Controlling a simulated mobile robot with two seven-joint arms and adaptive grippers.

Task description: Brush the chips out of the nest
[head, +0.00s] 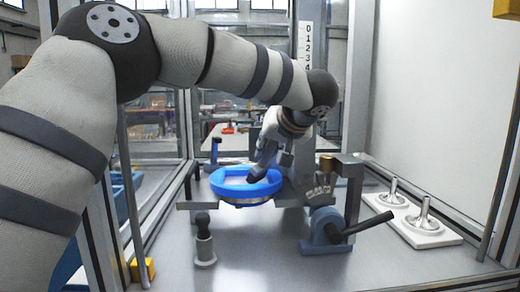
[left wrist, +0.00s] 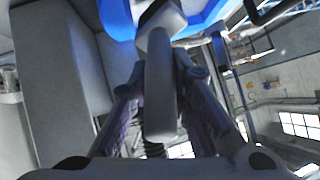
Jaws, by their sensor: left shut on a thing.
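The nest is a blue ring (head: 272,190) with a pale grey inside, on a fixture in the middle of the head view. My left gripper (head: 268,152) reaches down over the ring's right rear side. It is shut on a grey, long-handled thing, likely the brush (left wrist: 160,95), which stands between the two fingers (left wrist: 165,85) in the left wrist view. Its far end points toward the blue ring (left wrist: 203,18). Whether it touches the nest, I cannot tell. No chips can be made out at this size. My right gripper is not in view.
A blue clamp with a black lever (head: 325,230) stands front right of the nest. A small grey post with a dark knob (head: 204,242) stands front left. White plates with metal pegs (head: 425,225) lie at the right. The front bench is clear between them.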

